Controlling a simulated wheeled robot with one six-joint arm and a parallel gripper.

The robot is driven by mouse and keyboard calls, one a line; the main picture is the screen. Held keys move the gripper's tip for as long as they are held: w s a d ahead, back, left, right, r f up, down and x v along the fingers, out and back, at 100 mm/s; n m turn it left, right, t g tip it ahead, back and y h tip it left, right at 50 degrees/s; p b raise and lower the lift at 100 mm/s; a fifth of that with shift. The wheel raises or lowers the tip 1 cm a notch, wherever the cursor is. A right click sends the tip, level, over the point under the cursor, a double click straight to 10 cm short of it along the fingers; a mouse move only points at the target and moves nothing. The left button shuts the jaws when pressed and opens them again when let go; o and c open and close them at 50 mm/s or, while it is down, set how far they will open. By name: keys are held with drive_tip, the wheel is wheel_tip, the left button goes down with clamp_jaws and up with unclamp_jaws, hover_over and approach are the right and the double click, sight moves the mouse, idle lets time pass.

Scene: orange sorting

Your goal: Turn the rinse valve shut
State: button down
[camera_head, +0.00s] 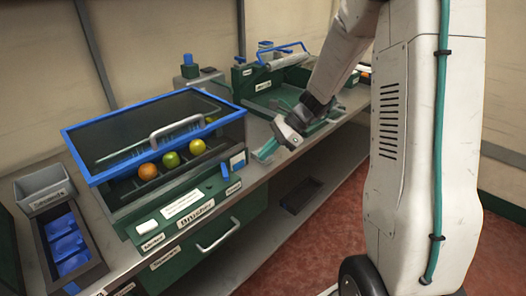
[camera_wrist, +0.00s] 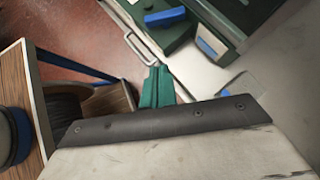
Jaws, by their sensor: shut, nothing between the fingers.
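I cannot clearly make out which part is the rinse valve. A blue knob-like block (camera_head: 188,59) stands on a small grey and green box at the back of the bench; its label is too small to read. My gripper (camera_head: 265,151) is over the bench, right of the blue-framed sorting box and well apart from the blue block. Its teal fingers, also in the wrist view (camera_wrist: 157,86), are together with nothing between them. The wrist view shows a blue-topped green part (camera_wrist: 165,17) and another blue piece (camera_wrist: 207,47) past the fingers.
A green station with blue handles (camera_head: 285,55) stands behind my arm. A grey bin (camera_head: 43,188) and a tray of blue compartments (camera_head: 65,240) are at left.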

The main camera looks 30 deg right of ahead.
sight(225, 174)
drive_tip(key=x, duration=0.7)
drive_tip(key=shift+a, duration=0.25)
drive_tip(key=shift+w+a, duration=0.15)
drive_tip(key=shift+a, duration=0.45)
drive_tip(key=shift+w+a, duration=0.15)
drive_tip(key=shift+a, duration=0.5)
drive_tip(key=shift+w+a, duration=0.15)
drive_tip(key=shift+a, duration=0.35)
